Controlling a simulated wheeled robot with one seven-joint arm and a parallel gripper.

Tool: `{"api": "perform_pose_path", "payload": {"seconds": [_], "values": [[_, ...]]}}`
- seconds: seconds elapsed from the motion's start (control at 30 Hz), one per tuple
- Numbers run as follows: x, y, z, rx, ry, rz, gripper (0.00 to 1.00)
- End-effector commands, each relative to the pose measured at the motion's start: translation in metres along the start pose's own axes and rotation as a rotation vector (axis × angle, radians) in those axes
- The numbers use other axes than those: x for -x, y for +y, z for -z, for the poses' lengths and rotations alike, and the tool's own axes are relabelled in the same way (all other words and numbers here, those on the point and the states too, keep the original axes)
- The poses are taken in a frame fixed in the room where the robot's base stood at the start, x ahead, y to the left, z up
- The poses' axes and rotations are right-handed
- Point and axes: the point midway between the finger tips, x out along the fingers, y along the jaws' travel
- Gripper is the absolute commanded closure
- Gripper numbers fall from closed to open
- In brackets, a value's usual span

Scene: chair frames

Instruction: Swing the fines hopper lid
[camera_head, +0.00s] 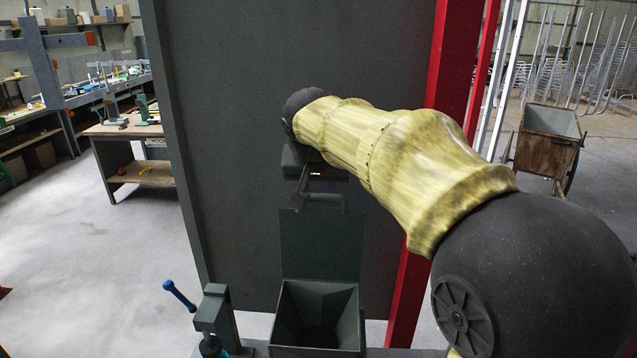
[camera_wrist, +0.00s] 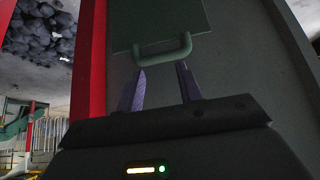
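The fines hopper (camera_head: 364,318) is a dark grey-green open-topped box at the bottom centre of the head view. Its lid (camera_head: 322,243) stands upright at the back, leaving the mouth open. In the wrist view the lid (camera_wrist: 165,22) appears at the top, with a green bar handle (camera_wrist: 163,50) on its edge. My gripper (camera_head: 298,202) is at the lid's upper left in the head view. In the wrist view my gripper (camera_wrist: 160,67) has its two fingers apart, tips close to the handle, with nothing held between them. I cannot tell whether they touch it.
A large dark panel (camera_head: 240,120) stands behind the hopper, with a red post (camera_head: 452,60) at its right. A blue-handled lever (camera_head: 178,295) and a grey clamp-like fixture (camera_head: 213,310) stand left of the hopper. A rusty cart (camera_head: 545,155) and workbenches (camera_head: 130,128) are farther back.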

Motion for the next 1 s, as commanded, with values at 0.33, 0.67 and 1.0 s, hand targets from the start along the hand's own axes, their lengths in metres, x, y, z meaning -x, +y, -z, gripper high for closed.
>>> {"api": "perform_pose_path", "payload": {"seconds": [0.33,0.67,1.0], "values": [[-0.023,0.001,-0.002,0.001,-0.002,-0.002,0.64],[-0.063,0.001,-0.001,0.000,-0.001,-0.001,0.64],[-0.080,0.000,0.000,0.001,0.000,0.001,0.93]]}}
